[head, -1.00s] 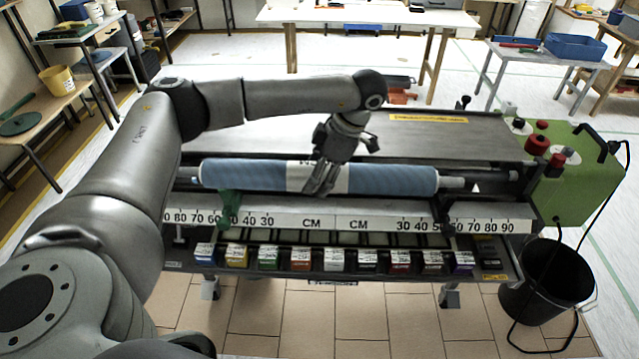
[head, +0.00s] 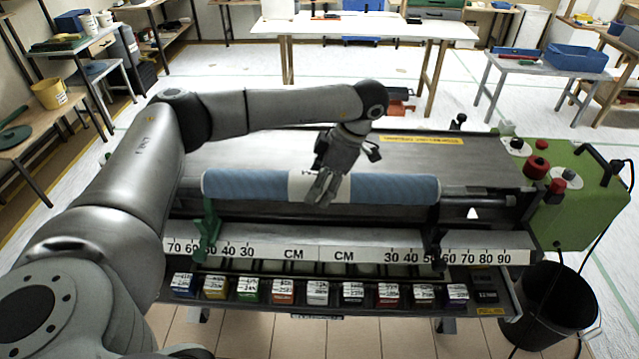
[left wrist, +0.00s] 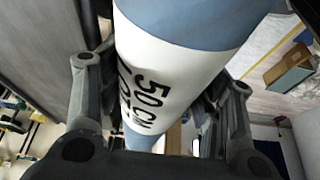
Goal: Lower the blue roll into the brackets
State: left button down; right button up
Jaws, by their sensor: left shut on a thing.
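The blue roll (head: 245,187) lies level across the machine, with a white printed band (head: 297,187) round its middle. My left gripper (head: 322,190) is shut on the roll at this band. In the left wrist view the band (left wrist: 150,90) reads "50 CM" and runs between the two fingers. The green left bracket (head: 207,232) stands below the roll's left end. A dark right bracket (head: 435,236) stands below its right end. I cannot tell whether the roll touches either bracket. My right gripper is not in view.
A white ruler strip (head: 318,254) and a row of small coloured boxes (head: 318,291) lie on the machine's near side. A green unit with knobs (head: 580,215) and a black bucket (head: 545,305) are at the right. The grey top (head: 450,160) behind the roll is clear.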

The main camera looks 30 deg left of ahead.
pick_arm(q)
jog(key=shift+w+f, duration=0.1)
jog(key=shift+f, duration=0.25)
jog(key=shift+f+b, duration=0.3)
jog(key=shift+b, duration=0.15)
notch_tip(320, 180, down, 2)
jog(key=shift+b, duration=0.7)
notch_tip(320, 180, down, 2)
jog(key=shift+f+b, duration=0.15)
jog(key=shift+b, duration=0.5)
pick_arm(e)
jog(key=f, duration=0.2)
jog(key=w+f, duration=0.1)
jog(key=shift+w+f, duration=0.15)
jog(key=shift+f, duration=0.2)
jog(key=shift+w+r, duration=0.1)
pick_arm(q)
jog(key=shift+f+b, duration=1.9)
jog(key=shift+f, duration=1.1)
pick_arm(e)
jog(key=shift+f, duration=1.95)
pick_arm(q)
jog(key=shift+c, duration=1.7)
grip_release()
jog(key=shift+d, duration=0.1)
